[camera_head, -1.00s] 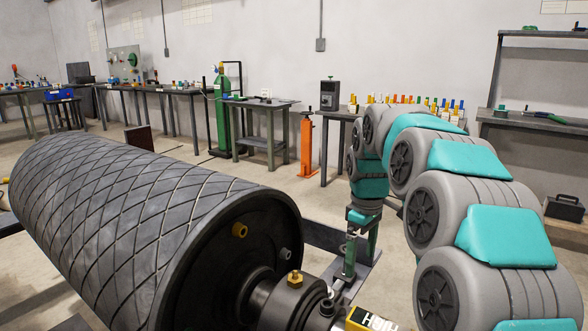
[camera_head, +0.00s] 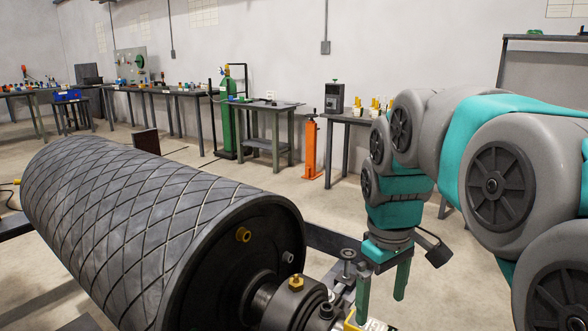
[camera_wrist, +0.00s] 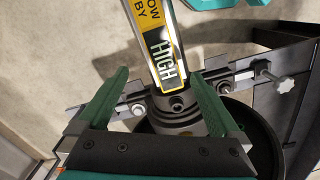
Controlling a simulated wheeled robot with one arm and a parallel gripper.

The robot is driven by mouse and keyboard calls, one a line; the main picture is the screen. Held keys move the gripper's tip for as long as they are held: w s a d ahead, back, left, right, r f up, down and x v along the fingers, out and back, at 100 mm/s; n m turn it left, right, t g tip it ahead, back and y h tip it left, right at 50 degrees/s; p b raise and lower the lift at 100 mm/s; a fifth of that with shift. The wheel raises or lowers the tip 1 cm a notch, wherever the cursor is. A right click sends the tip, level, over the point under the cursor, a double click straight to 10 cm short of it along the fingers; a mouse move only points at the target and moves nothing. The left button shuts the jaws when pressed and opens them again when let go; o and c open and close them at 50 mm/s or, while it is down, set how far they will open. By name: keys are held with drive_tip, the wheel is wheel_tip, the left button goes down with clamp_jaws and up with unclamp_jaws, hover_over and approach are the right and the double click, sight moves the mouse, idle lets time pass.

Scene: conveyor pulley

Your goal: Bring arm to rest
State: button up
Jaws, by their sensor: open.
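My gripper (camera_head: 382,285) points down with its two green fingers spread and nothing between them, to the right of the pulley's shaft end. In the wrist view my gripper (camera_wrist: 158,100) shows both fingers apart above the bearing area. The conveyor pulley (camera_head: 140,220) is a large dark drum with a diamond-grooved cover. Its bearing housing (camera_head: 292,305) has a brass fitting on top. A yellow and black label plate reading "HIGH" (camera_wrist: 165,55) lies beyond the fingers in the wrist view. My arm arches over the right side of the head view.
The pulley's dark frame (camera_head: 325,240) runs beside the shaft. Benches with small parts stand along the wall, with a green gas cylinder (camera_head: 228,125) and an orange jack-like column (camera_head: 311,150).

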drive_tip(key=s+f+m+p, duration=0.1)
drive_tip(key=s+f+m, duration=0.2)
drive_tip(key=s, duration=0.7)
drive_tip(key=s+f+m+g+p, duration=0.1)
drive_tip(key=s+f+m, duration=0.2)
drive_tip(key=s+f, duration=0.4)
drive_tip(key=s, duration=0.4)
drive_tip(key=shift+m+g, duration=0.3)
drive_tip(key=shift+a+f, duration=0.1)
drive_tip(key=shift+c, duration=0.2)
